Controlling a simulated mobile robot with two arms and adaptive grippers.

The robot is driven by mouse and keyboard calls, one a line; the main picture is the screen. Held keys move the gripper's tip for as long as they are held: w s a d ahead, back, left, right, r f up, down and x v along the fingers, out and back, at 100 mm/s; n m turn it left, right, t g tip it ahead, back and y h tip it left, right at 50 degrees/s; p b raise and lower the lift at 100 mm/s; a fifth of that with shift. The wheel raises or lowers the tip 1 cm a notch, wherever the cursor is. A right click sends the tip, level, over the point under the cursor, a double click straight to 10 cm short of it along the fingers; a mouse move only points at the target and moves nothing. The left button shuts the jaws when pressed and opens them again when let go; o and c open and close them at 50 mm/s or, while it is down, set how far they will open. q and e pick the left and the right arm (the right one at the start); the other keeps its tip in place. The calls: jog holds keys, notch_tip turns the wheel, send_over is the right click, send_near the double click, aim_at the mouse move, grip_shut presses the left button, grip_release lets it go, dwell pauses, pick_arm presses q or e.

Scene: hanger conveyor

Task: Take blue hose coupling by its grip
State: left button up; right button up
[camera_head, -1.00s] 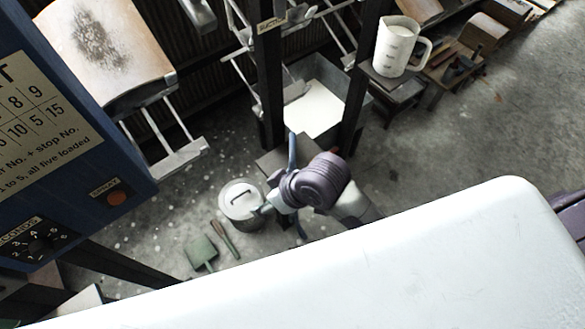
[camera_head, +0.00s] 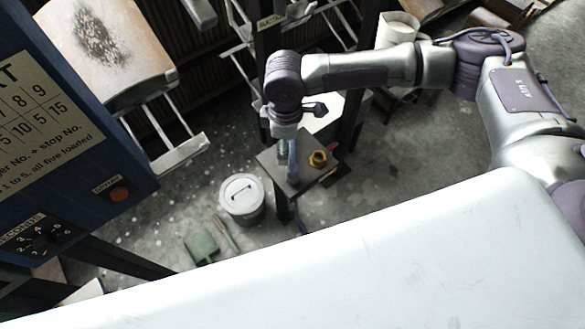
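A slim blue upright piece (camera_head: 293,166), which looks like the blue hose coupling, stands at a small dark stand (camera_head: 322,176) in the middle of the head view. My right arm reaches in from the right, and its gripper (camera_head: 284,148) points down at the top of the blue piece. The gripper overlaps the piece in this view; I cannot tell whether its fingers touch it or are closed around it. The fingers are small and partly hidden. My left gripper is not in view.
A brass fitting (camera_head: 318,159) sits on the stand, close right of the blue piece. Dark posts (camera_head: 352,130) rise behind. A lidded pot (camera_head: 242,198) is on the floor to the left. A blue control box (camera_head: 60,150) and a white surface (camera_head: 350,270) fill the left and front.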

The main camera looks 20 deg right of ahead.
aim_at(292, 168)
jog(key=shift+w+d, duration=0.25)
jog(key=shift+d, duration=0.35)
notch_tip(292, 168, down, 8)
jog(key=shift+f+p, duration=0.1)
jog(key=shift+p, duration=0.65)
jog(key=shift+d+f, duration=0.1)
jog(key=shift+f, duration=0.15)
jog(key=f+p, duration=0.1)
jog(key=f, duration=0.2)
jog(key=shift+d+f+p, duration=0.2)
jog(key=shift+f+p, duration=0.15)
jog(key=shift+f, duration=0.5)
jog(key=c, duration=1.1)
jog(key=shift+c, duration=0.2)
jog(key=shift+r, duration=0.15)
